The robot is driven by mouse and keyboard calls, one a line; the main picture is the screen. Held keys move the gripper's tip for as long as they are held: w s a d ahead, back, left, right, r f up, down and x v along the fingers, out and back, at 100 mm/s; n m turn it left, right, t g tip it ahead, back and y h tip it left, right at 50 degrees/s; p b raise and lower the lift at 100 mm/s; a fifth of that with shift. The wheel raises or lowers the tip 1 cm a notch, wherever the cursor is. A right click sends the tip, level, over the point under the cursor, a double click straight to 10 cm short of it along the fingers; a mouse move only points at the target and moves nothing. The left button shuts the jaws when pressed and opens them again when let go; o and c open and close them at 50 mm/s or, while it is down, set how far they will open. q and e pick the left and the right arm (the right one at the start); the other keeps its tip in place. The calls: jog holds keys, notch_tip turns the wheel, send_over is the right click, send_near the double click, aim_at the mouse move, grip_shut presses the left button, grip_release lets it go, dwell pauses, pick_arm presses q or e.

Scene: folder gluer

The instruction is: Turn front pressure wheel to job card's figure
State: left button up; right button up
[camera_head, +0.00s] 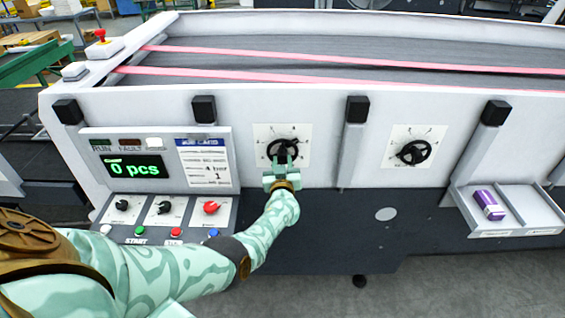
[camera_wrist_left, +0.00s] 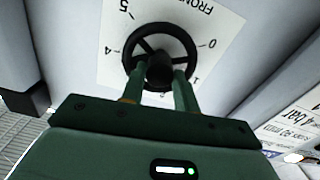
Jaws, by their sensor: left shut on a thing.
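The front pressure wheel (camera_head: 280,145) is a black spoked handwheel on a white dial plate (camera_head: 303,133) on the machine's front face. My left gripper (camera_head: 284,163) is shut on it from the front. The dial plate there shows 0, 1, 2, 4 and 5 upside down, with part of the word FRONT. I cannot make out a pointer or which figure it is set to. The job card (camera_head: 204,160) left of the wheel seems to read 4 bar. My right gripper is not in view.
A second black handwheel (camera_head: 414,152) sits to the right. A control panel (camera_head: 165,213) with knobs and buttons lies below the display (camera_head: 134,167), which reads 0 pcs. Black-capped posts flank the wheel.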

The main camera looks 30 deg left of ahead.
pick_arm(q)
jog(key=shift+f+m, duration=0.1)
jog(key=shift+m, duration=1.6)
jog(key=o, duration=1)
jog(key=shift+c, duration=0.2)
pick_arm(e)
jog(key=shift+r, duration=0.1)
